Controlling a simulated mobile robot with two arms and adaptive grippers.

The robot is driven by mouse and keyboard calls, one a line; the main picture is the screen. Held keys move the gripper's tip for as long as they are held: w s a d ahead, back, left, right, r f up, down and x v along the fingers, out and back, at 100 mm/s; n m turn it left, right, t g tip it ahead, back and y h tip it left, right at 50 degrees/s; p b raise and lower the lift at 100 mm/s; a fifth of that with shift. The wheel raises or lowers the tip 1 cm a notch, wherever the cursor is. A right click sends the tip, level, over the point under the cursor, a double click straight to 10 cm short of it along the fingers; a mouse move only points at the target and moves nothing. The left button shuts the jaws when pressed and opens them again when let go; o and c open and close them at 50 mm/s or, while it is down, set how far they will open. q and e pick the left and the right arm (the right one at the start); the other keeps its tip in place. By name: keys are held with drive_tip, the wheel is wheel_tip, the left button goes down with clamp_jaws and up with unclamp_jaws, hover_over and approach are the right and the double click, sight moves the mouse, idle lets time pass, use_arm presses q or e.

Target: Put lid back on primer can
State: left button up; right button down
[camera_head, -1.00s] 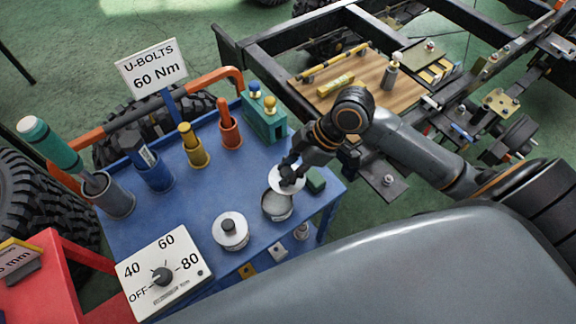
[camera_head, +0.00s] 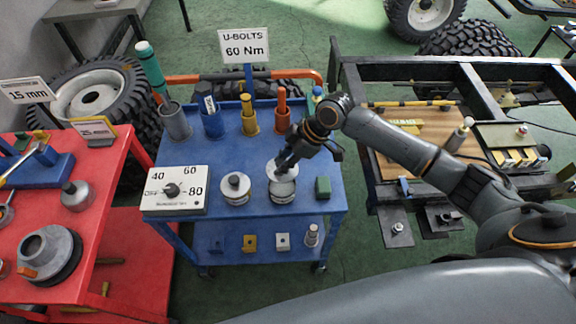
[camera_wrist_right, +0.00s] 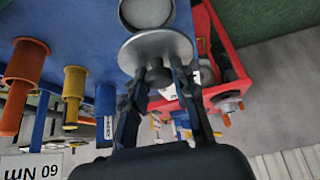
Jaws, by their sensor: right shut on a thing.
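My right gripper (camera_head: 284,162) is shut on the dark knob of a pale round lid (camera_head: 273,170). The right wrist view shows the knob between the fingers (camera_wrist_right: 159,78) and the lid's disc (camera_wrist_right: 160,46) beyond them. The open primer can (camera_head: 284,195) stands on the blue cart top. The lid is at the far side of the can's mouth, leaving the pale inside partly uncovered; I cannot tell whether lid and rim touch. In the right wrist view, the can's round mouth (camera_wrist_right: 147,12) shows beyond the lid. My left gripper is out of view.
A similar container with a dark knob (camera_head: 235,188) stands left of the can, and a green block (camera_head: 323,187) right of it. A dial box (camera_head: 174,190) sits at the front left. Tool cups (camera_head: 250,122) line the back. A red cart (camera_head: 100,190) stands left.

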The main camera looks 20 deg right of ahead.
drive_tip(key=shift+w+f+b, duration=0.2)
drive_tip(key=shift+f+b, duration=0.5)
drive_tip(key=shift+f, duration=0.2)
drive_tip(key=shift+f+b, duration=0.4)
wheel_tip(320, 180, down, 2)
drive_tip(key=shift+s+f+b, duration=0.1)
drive_tip(key=shift+f+b, duration=0.05)
drive_tip(key=shift+b, duration=1.05)
drive_tip(key=shift+f, duration=0.25)
drive_tip(key=shift+f+b, duration=0.3)
drive_tip(key=shift+f, duration=0.3)
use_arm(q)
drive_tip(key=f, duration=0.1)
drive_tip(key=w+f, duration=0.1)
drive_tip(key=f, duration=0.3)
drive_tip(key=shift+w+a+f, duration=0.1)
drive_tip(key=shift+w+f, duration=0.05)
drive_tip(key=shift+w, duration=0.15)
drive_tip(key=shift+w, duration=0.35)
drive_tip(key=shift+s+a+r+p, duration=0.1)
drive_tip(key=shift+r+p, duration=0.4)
use_arm(e)
drive_tip(key=shift+r, duration=0.1)
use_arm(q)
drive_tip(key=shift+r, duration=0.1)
use_arm(e)
drive_tip(key=shift+f, duration=0.2)
